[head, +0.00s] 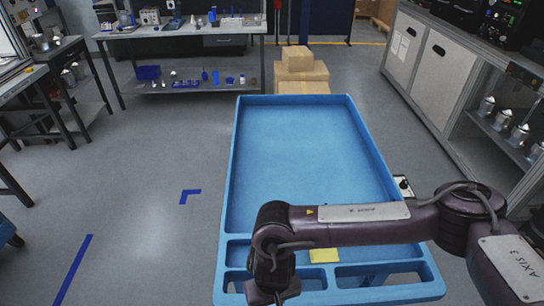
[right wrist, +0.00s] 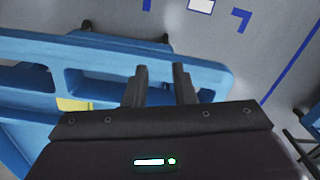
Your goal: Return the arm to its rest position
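My right arm (head: 360,223) comes in from the right and reaches across the near end of a blue cart (head: 237,150). Its wrist bends down over the cart's near left compartments. In the right wrist view the two fingers of my right gripper (right wrist: 160,73) stand apart with nothing between them. The blue rim of the cart (right wrist: 205,75) shows behind the fingers; I cannot tell how far below it is. In the head view the fingertips are not clearly visible. My left arm and gripper are in neither view.
The cart's large tray is empty. A yellow note (head: 324,255) lies at its near end, partly behind my arm. Stacked cardboard boxes (head: 299,70) stand beyond the cart. A workbench (head: 185,30) is at the back left, a cabinet (head: 430,65) at right. The floor left of the cart is clear.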

